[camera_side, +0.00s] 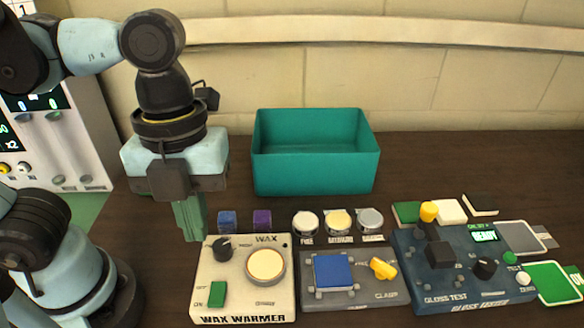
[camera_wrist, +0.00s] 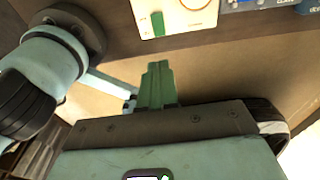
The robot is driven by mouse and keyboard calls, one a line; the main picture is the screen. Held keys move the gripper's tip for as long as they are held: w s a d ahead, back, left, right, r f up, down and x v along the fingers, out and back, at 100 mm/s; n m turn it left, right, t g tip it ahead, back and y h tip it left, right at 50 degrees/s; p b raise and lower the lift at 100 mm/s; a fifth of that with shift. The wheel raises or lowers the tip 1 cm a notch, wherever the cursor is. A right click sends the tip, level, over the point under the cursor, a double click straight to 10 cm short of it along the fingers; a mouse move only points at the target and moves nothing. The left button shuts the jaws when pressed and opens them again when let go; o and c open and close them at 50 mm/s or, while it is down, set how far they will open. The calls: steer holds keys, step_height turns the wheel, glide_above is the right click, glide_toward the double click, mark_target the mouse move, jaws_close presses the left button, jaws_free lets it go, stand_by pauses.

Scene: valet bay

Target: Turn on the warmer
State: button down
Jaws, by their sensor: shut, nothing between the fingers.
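The wax warmer (camera_side: 240,300) is a cream box on the table, labelled "WAX WARMER". It has a black knob (camera_side: 222,248) at upper left, a large cream round dial or pot (camera_side: 266,265) at right, and a green rocker switch (camera_side: 217,294) at lower left beside small lettering. My gripper (camera_side: 190,222) is shut and empty, its green fingers pointing down above and behind the warmer's left back corner, apart from it. In the wrist view, my gripper's fingers (camera_wrist: 158,72) show shut, and the green switch (camera_wrist: 158,23) shows beyond them on the warmer (camera_wrist: 178,22).
A teal bin (camera_side: 315,172) stands behind. Blue and purple blocks (camera_side: 244,220) sit behind the warmer. To the right are a grey clay station (camera_side: 350,295) with a blue pad and yellow knob, several round tins, and a blue gloss tester (camera_side: 455,275).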

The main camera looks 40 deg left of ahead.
mark_target(216, 300)
steer(key=f, duration=0.8)
steer(key=s+d+f, duration=0.1)
steer(key=f, duration=0.4)
steer(key=shift+s, duration=0.1)
steer(key=shift+d+f, duration=0.1)
steer(key=shift+f, duration=0.1)
stand_by(0.3)
steer(key=shift+w+a+r, duration=0.25)
steer(key=shift+w+a, duration=0.3)
steer(key=shift+r, duration=0.1)
stand_by(0.4)
step_height(216, 300, up, 14)
steer(key=w+a, duration=0.1)
stand_by(0.7)
